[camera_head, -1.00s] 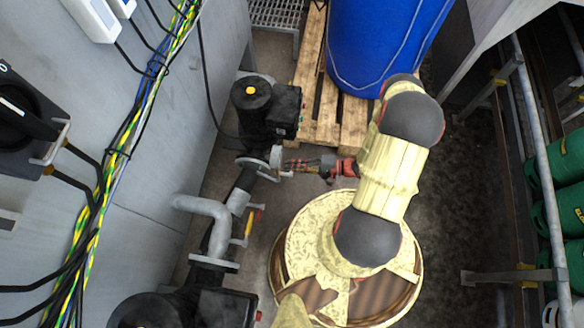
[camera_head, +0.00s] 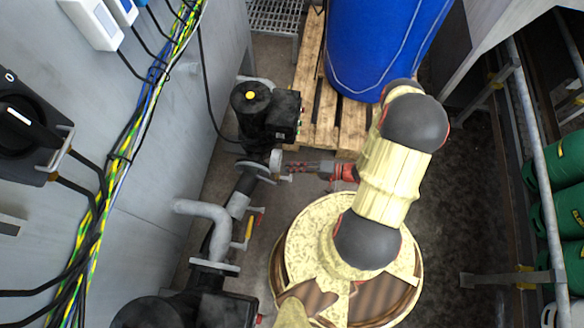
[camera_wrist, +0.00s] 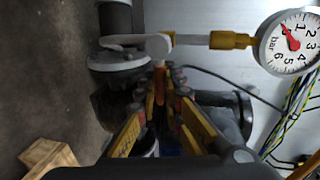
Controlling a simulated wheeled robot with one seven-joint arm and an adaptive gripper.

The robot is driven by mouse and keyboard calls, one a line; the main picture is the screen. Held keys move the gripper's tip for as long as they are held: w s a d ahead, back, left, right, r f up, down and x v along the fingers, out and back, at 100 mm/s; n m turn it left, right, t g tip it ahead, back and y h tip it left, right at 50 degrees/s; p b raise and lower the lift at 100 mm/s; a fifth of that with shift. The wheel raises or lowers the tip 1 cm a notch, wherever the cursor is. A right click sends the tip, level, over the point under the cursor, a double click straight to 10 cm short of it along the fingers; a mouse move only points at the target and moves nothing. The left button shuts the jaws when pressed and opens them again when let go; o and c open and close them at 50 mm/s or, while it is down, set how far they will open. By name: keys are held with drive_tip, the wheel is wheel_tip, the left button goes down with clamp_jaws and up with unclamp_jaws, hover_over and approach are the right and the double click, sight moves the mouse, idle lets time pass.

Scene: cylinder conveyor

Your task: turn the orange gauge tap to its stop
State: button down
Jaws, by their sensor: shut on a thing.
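The orange tap handle (camera_wrist: 160,84) shows in the wrist view, below a pale round fitting on the gauge pipe. My gripper (camera_wrist: 163,98) is shut on the handle, its yellow fingers on either side of it. The gauge (camera_wrist: 290,42) is at the upper right of the wrist view, white with a red needle, joined by a yellow fitting to the pale pipe. In the head view my gripper (camera_head: 292,168) reaches left to the pipe flange. The handle is too small or hidden to make out there.
A black pump or valve body (camera_head: 268,112) stands just behind the flange. A grey bent pipe (camera_head: 212,222) is nearer, with a yellow and red fitting (camera_head: 254,226). A blue drum (camera_head: 382,45) on a wooden pallet (camera_head: 312,110) is behind. Cables (camera_head: 150,95) run along the left cabinet.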

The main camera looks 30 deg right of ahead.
drive_tip(key=c, duration=1.9)
unclamp_jaws()
drive_tip(key=v, duration=1.2)
